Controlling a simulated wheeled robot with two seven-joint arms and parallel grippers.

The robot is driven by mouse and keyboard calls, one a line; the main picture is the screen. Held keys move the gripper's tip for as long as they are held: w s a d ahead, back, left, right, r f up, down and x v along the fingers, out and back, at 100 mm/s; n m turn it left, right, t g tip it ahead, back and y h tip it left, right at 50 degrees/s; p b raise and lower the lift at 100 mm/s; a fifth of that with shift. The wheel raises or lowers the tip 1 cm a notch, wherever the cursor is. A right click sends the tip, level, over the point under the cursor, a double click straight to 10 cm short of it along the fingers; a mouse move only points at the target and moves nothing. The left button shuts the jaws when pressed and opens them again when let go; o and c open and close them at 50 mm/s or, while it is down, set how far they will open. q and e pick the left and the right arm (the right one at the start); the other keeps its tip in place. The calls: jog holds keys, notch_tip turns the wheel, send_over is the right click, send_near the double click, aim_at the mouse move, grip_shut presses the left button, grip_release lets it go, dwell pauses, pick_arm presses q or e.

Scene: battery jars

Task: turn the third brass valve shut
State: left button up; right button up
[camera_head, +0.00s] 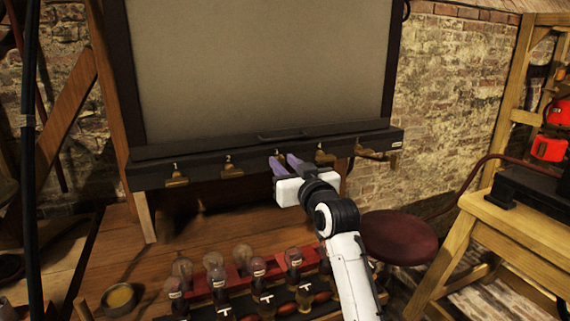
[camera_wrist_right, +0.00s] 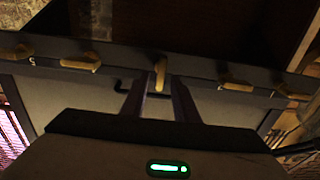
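The third brass valve (camera_wrist_right: 160,72) is the middle one of a row along a dark rail (camera_head: 145,180). In the right wrist view its handle stands upright in the picture, while the handles beside it lie across. My right gripper (camera_head: 284,165) reaches up to the rail, between the valves labelled 2 (camera_head: 231,168) and 4 (camera_head: 324,156), and mostly hides the third valve in the head view. In the wrist view its fingers (camera_wrist_right: 159,95) are apart, with the near end of the handle between them and gaps showing on both sides. My left gripper is out of view.
Valve 1 (camera_head: 176,179) and a fifth valve (camera_head: 371,153) sit at the rail's ends. A large grey panel (camera_head: 260,70) rises above. Below are glass bulbs (camera_head: 214,260) on a rack, a small bowl (camera_head: 121,298) and a dark red stool (camera_head: 398,237).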

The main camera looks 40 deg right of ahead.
grip_shut()
jog(key=shift+m+p, duration=0.7)
jog(key=shift+m, duration=0.2)
jog(key=shift+s+d+f+m+p, duration=0.1)
jog(key=shift+d+f+m+p, duration=0.1)
jog(key=shift+m, duration=2.45)
jog(key=shift+w+d+f+m+p, duration=0.1)
jog(key=shift+d+f+m, duration=0.15)
jog(key=shift+m, duration=2.45)
jog(key=shift+s+d+f+m+p, duration=0.1)
jog(key=shift+d+f+m, duration=0.1)
jog(key=shift+m, duration=2.45)
